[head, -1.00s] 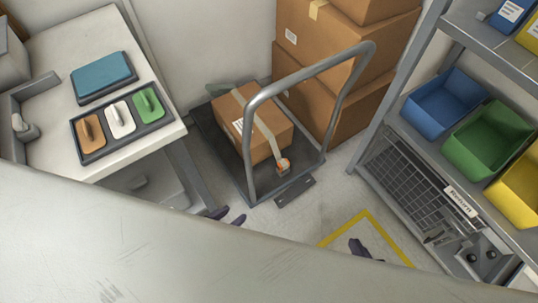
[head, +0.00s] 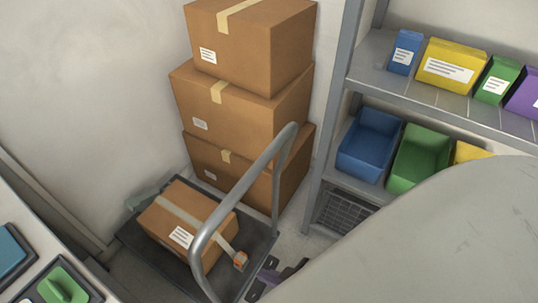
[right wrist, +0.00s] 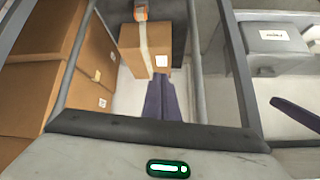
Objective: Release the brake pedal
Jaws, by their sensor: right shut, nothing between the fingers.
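The grey platform cart (head: 262,245) stands at the lower middle of the head view, with a curved tube handle (head: 250,180). A strapped cardboard box (head: 185,225) with an orange buckle (head: 240,259) rests on it. The brake pedal (head: 256,291) seems to be the dark piece at the cart's near edge, mostly hidden. My right gripper (head: 276,276), with purple fingers, is shut and empty close beside that edge; contact cannot be told. In the right wrist view its fingers (right wrist: 160,92) point toward the box.
Stacked cartons (head: 245,95) stand behind the cart. A shelf rack (head: 345,110) with blue (head: 370,145) and green (head: 420,158) bins is to the right. My arm covers the lower right.

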